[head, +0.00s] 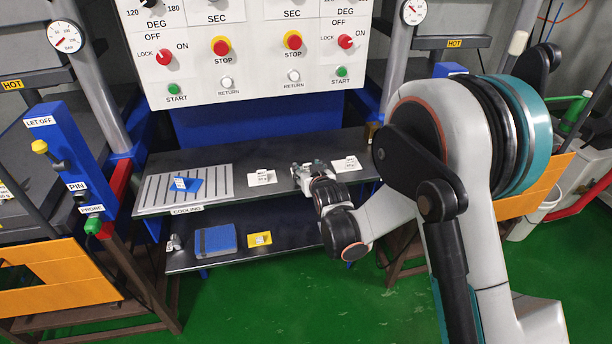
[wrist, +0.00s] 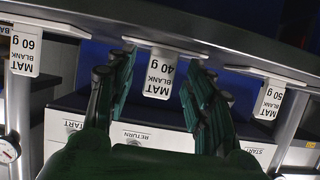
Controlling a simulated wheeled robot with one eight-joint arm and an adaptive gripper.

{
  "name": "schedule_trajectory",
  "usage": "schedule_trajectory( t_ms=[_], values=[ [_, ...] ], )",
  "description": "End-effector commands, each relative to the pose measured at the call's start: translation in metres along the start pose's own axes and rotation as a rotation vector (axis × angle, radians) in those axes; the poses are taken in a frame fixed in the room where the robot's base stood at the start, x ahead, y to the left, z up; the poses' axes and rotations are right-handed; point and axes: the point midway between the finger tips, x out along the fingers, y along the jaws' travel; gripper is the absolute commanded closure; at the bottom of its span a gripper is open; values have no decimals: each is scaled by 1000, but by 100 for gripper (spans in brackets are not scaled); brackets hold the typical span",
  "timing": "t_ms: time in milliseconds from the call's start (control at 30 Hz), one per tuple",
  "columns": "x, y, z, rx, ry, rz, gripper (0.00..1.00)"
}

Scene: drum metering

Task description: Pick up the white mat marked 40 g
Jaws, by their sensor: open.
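The white mat marked 40 g (wrist: 160,76) shows in the wrist view, its label upside down, between my two dark green fingers. My gripper (wrist: 158,64) is open, one finger on each side of the label with a gap to both. I cannot tell how far the mat is in depth from the fingertips. In the head view my gripper (head: 306,172) is over the upper shelf, between two white mats, and hides most of what is under it.
In the wrist view, the mat marked 60 g (wrist: 25,52) is at left and the mat marked 50 g (wrist: 270,100) at right. A slatted cooling rack (head: 153,191) with a blue piece (head: 187,184) stands left on the shelf. The control panel (head: 255,75) rises behind.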

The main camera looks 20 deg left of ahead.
Motion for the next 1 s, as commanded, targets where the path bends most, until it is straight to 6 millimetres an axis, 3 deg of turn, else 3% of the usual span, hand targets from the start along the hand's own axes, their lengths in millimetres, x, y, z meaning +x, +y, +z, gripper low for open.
schedule_trajectory(
  t_ms=[267, 400, 467, 833, 1000],
  values=[
    [2, 0, -1, 0, 0, 0, 54],
    [2, 0, -1, 0, 0, 0, 86],
    [2, 0, -1, 0, 0, 0, 96],
    [2, 0, -2, 0, 0, 0, 96],
    [-3, 0, -13, 0, 0, 0, 96]
  ],
)
